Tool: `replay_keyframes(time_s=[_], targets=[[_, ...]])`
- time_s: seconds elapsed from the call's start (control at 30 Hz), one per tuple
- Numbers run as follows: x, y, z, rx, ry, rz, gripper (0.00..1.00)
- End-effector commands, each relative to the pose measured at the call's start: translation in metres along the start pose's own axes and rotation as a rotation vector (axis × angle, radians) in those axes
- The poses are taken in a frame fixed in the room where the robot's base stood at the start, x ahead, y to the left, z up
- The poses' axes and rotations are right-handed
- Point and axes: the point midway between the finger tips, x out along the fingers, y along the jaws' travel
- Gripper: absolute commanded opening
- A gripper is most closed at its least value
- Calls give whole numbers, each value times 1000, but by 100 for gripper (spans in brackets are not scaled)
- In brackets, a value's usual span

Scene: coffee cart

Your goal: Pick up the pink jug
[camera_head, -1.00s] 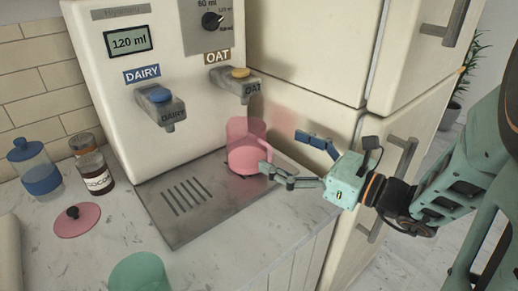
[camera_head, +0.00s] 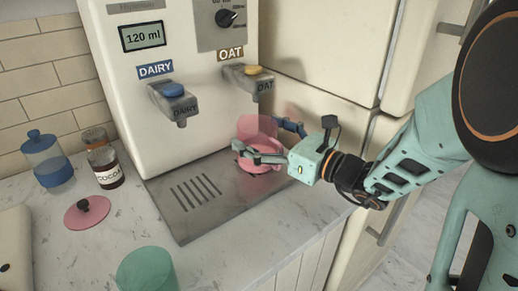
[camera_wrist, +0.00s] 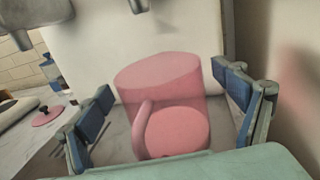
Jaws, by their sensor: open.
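The pink jug (camera_head: 258,155) is see-through pink with a more solid lower part. It stands upright on the right end of the grey drip tray (camera_head: 190,222), near the OAT spout. In the wrist view the jug (camera_wrist: 172,85) sits between my fingers, its handle facing me. My gripper (camera_head: 262,142) is open, one finger on each side of the jug. In the head view the near finger crosses in front of the jug. The wrist view shows gaps between the blue pads and the jug (camera_wrist: 168,108).
The dispenser (camera_head: 165,45) with DAIRY and OAT spouts stands behind the tray. A cream cabinet (camera_head: 310,60) stands close on the right. A green cup (camera_head: 148,270), pink lid (camera_head: 87,212), cocoa jar (camera_head: 104,165) and blue jar (camera_head: 47,160) stand to the left.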

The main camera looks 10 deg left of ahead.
Motion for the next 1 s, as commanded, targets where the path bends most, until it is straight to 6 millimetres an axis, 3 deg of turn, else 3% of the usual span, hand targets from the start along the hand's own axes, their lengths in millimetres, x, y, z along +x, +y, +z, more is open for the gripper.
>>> replay_keyframes(time_s=[0.07,0.67,1.0], targets=[[0,0,0,0,0,0,87],[0,0,2,-2,-3,0,21],[-1,-1,9,-3,-4,0,21]])
